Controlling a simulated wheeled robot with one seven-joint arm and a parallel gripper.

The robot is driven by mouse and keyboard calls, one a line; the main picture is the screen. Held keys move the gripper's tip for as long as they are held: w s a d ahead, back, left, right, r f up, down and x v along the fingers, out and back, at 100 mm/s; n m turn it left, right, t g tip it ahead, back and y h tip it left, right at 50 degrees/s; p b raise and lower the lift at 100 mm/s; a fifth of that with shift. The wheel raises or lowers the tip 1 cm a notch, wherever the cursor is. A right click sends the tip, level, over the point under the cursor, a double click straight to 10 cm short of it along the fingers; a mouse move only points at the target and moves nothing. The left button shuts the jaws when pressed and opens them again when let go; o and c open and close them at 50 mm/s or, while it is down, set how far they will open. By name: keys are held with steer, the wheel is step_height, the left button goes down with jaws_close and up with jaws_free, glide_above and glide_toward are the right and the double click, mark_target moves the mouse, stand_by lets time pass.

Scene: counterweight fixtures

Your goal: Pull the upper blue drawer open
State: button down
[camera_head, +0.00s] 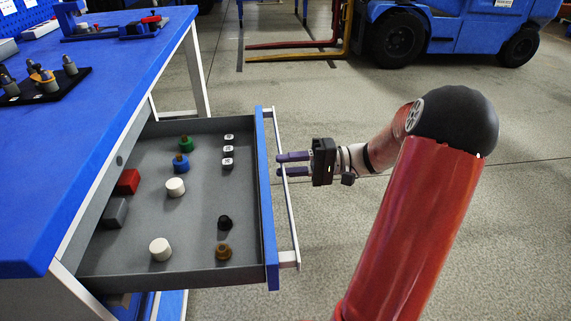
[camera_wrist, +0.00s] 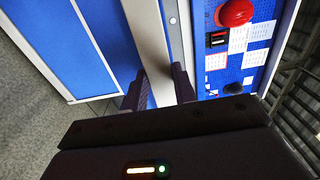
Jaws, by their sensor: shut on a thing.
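The upper blue drawer (camera_head: 268,215) stands pulled out from under the blue workbench, its grey inside exposed. A pale bar handle (camera_head: 291,222) runs along its blue front. My gripper (camera_head: 284,164) reaches in from the right and is shut on the handle, one finger on each side of the bar. In the wrist view, my gripper (camera_wrist: 167,88) has its two dark fingers around the pale handle bar (camera_wrist: 146,30). The fingertips are partly hidden by the bar.
The drawer holds white cylinders (camera_head: 160,249), a red block (camera_head: 127,181), a grey block (camera_head: 114,212) and several small weights. The blue worktop (camera_head: 95,130) is at left, with a dark tray (camera_head: 45,92) on it. A blue forklift (camera_head: 440,35) stands behind. Floor right of the drawer is open.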

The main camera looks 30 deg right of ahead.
steer(key=c, duration=1.1)
jaws_free()
steer(key=v, duration=0.8)
